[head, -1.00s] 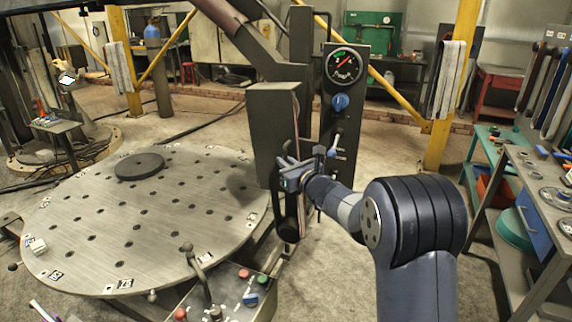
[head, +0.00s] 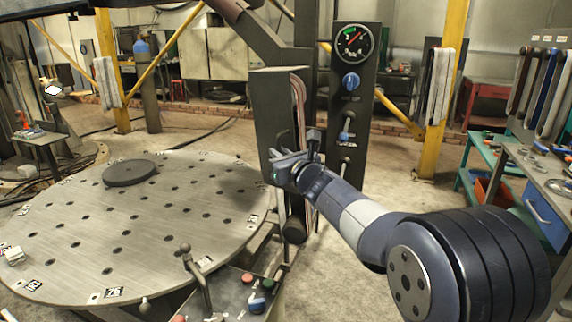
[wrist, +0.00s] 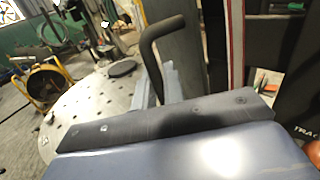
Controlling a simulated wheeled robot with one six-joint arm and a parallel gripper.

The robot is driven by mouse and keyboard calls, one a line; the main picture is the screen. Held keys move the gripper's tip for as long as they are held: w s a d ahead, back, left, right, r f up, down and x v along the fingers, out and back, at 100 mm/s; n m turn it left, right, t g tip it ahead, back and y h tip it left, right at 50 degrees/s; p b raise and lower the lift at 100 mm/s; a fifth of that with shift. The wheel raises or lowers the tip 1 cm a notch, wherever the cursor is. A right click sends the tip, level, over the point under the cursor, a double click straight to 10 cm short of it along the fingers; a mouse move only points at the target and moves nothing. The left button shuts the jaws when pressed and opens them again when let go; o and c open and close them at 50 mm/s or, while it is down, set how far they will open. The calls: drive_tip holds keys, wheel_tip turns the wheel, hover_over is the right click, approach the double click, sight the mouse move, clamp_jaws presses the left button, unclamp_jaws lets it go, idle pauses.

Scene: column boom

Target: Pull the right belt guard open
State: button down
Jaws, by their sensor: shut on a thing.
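The belt guard (head: 276,100) is a dark upright panel on the column, left of the gauge panel. Pinkish belts (head: 299,95) show along its right edge, so it stands at least partly away from the column. My gripper (head: 283,163) is at the guard's lower front, shut on its handle. In the wrist view the black bent handle (wrist: 152,50) rises from behind my gripper's dark edge, in front of the guard's face (wrist: 188,60). The grip itself is mostly hidden there by my wrist.
A round table with holes (head: 150,225) fills the left. A control box with a lever (head: 240,290) stands in front. The gauge panel (head: 352,100) is just right of the guard. A workbench (head: 545,185) stands at the right.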

drive_tip(key=w+a+f+m+t+h+b, duration=0.1)
drive_tip(key=a+m+t+h+b, duration=0.1)
drive_tip(key=a+m+h, duration=0.7)
drive_tip(key=a+t+h, duration=0.1)
drive_tip(key=a+h, duration=0.4)
drive_tip(key=a, duration=0.3)
drive_tip(key=shift+a+f, duration=0.15)
drive_tip(key=shift+f, duration=0.2)
idle(0.5)
drive_tip(key=shift+w+f, duration=0.1)
drive_tip(key=shift+w, duration=0.05)
idle(0.4)
